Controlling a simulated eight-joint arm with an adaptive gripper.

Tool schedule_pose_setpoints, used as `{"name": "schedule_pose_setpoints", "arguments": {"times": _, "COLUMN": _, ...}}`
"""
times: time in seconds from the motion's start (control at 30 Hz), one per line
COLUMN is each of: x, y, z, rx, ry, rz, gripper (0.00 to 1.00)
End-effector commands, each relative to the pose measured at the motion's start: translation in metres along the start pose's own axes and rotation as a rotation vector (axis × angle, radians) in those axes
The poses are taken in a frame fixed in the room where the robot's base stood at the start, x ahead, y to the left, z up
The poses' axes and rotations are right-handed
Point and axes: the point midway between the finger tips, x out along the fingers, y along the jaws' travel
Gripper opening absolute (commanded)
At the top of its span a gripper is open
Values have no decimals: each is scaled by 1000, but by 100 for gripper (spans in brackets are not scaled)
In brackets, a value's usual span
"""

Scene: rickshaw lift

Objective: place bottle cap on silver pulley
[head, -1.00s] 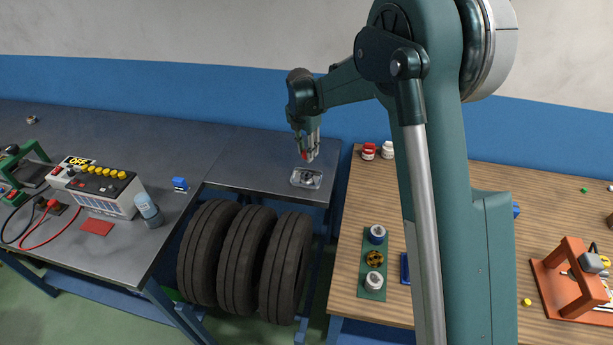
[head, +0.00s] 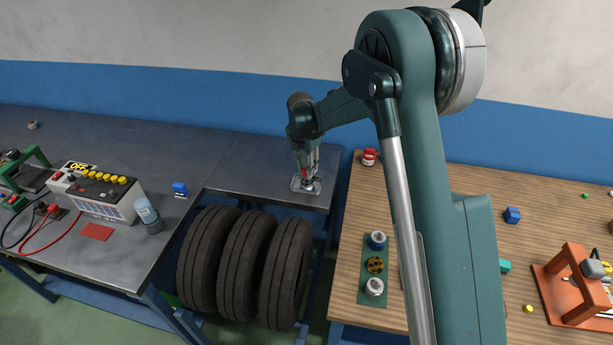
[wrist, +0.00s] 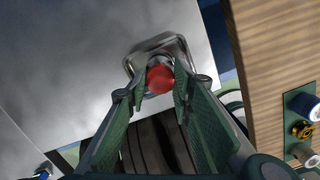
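A red bottle cap (wrist: 160,79) is between the two fingers of my gripper (wrist: 162,82) in the wrist view. The fingers are closed onto its sides. The silver pulley (wrist: 134,66), a shiny metal piece with a rounded-square outline, lies on the grey metal table directly beneath the cap. In the head view, my gripper (head: 306,178) points down over the silver pulley (head: 296,187) near the table's front edge. The fingers hide the pulley's middle. I cannot tell whether the cap touches it.
Several black tires (head: 238,262) stand below the table's front edge. A wooden table (head: 450,190) is to the right, with a green board (head: 365,290) and a red-lidded jar (head: 369,157). A battery (head: 100,192) and a bottle (head: 148,214) stand at left. The grey table around the pulley is clear.

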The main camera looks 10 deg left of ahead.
Motion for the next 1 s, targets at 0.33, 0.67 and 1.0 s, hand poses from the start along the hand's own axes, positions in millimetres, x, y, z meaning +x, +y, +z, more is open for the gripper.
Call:
{"name": "schedule_pose_setpoints", "arguments": {"times": 0.33, "x": 4, "y": 0, "z": 0, "rx": 0, "ry": 0, "rz": 0, "gripper": 19}}
{"name": "schedule_pose_setpoints", "arguments": {"times": 0.67, "x": 27, "y": 0, "z": -3, "rx": 0, "ry": 0, "rz": 0, "gripper": 19}}
{"name": "schedule_pose_setpoints", "arguments": {"times": 1.0, "x": 41, "y": 0, "z": -5, "rx": 0, "ry": 0, "rz": 0, "gripper": 19}}
